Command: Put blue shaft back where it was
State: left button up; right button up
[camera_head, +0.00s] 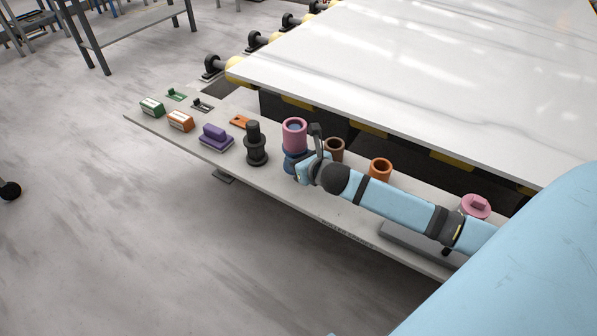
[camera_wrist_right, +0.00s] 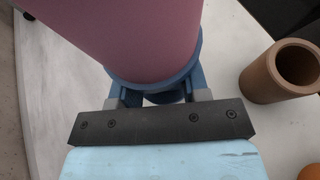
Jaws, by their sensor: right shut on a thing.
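The blue shaft (camera_head: 289,162) stands upright on the grey shelf, with a pink sleeve (camera_head: 295,138) around its upper part. Blue also shows inside the sleeve's open top. My right gripper (camera_head: 301,169) reaches in from the right, low at the blue part below the sleeve. In the right wrist view, my right gripper (camera_wrist_right: 156,92) is shut on the blue shaft (camera_wrist_right: 153,86), whose collar shows under the pink sleeve (camera_wrist_right: 135,38). The fingertips are partly hidden behind the collar. I cannot tell whether the shaft's base touches the shelf. My left gripper is not in view.
The narrow shelf (camera_head: 345,220) also holds a black stepped shaft (camera_head: 256,145) to the left, a brown ring (camera_head: 334,149) and an orange ring (camera_head: 380,169) to the right, and a pink flanged part (camera_head: 475,206). Purple (camera_head: 215,138), orange and green blocks stand further left. A white slab (camera_head: 430,75) lies behind.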

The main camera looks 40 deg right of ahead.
pick_arm(q)
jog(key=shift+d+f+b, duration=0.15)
jog(key=shift+b, duration=0.25)
pick_arm(e)
jog(key=shift+f, duration=2)
jog(key=shift+f, duration=0.15)
jog(key=o, duration=1.1)
jog(key=shift+s, duration=0.15)
jog(key=p+v, duration=0.1)
jog(key=v, duration=0.9)
jog(key=shift+s+r, duration=0.25)
jog(key=shift+s, duration=0.1)
jog(key=shift+s+r, duration=0.2)
jog(key=shift+s, duration=0.2)
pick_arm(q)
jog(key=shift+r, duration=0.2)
